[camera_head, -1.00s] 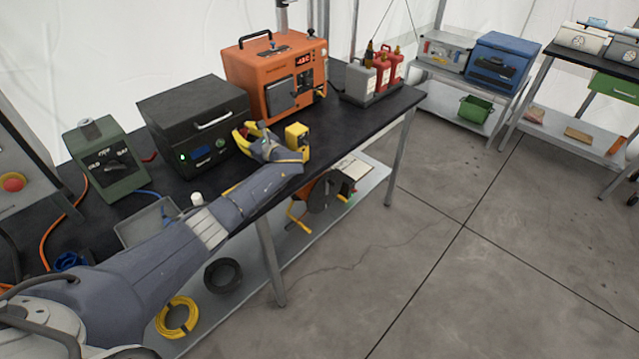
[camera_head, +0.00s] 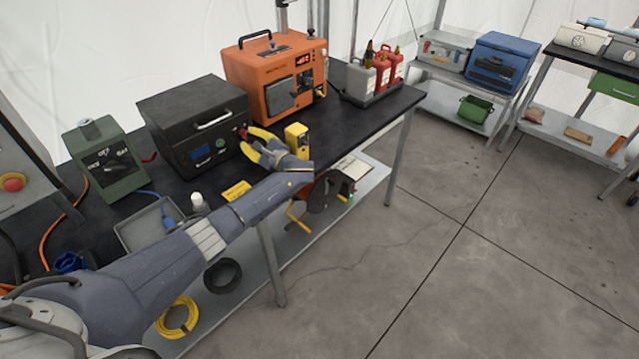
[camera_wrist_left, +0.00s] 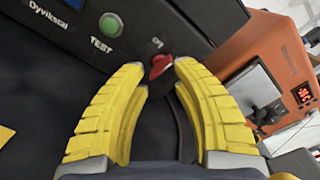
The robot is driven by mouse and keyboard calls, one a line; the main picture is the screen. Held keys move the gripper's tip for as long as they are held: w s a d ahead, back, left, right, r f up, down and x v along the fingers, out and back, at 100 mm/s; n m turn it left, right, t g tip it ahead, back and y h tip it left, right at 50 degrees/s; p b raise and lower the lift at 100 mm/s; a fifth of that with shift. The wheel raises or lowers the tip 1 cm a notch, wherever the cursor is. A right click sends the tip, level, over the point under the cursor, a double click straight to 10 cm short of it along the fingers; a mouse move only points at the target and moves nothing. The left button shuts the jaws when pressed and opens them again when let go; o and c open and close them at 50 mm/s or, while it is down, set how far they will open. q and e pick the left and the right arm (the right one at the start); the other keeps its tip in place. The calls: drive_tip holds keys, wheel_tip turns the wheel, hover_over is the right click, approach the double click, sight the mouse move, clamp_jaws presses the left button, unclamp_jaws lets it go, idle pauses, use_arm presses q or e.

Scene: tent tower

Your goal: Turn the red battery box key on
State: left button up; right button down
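The battery box (camera_head: 195,125) is a black case at the back of the table, with a handle and a small display on its front. Its red key (camera_head: 243,133) sits at the right end of that front. In the left wrist view the red key (camera_wrist_left: 160,66) lies between and just beyond my yellow fingertips, tilted, with a small unclear white label above it. My left gripper (camera_head: 247,141) is open in front of the key, and it also shows in the left wrist view (camera_wrist_left: 162,72). I cannot tell whether a finger touches the key. My right gripper is not in view.
An orange device (camera_head: 275,75) stands right of the box. A green dial box (camera_head: 105,165) stands to its left. A small yellow device (camera_head: 297,138) is close beside my gripper. A grey tray (camera_head: 150,228) and white bottle (camera_head: 197,200) are near my forearm.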

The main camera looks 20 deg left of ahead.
use_arm(q)
drive_tip(key=v, duration=1.3)
drive_tip(key=shift+f, duration=0.1)
drive_tip(key=s+d+f+m+t+h, duration=0.1)
drive_tip(key=d+f+m+t+h, duration=0.1)
drive_tip(key=d+m, duration=0.3)
drive_tip(key=d+f+m+t+h, duration=0.2)
drive_tip(key=d+f+m+t, duration=0.1)
drive_tip(key=d, duration=0.6)
drive_tip(key=shift+s+f+m+t, duration=0.35)
drive_tip(key=shift+m+t, duration=0.55)
drive_tip(key=shift+t, duration=0.4)
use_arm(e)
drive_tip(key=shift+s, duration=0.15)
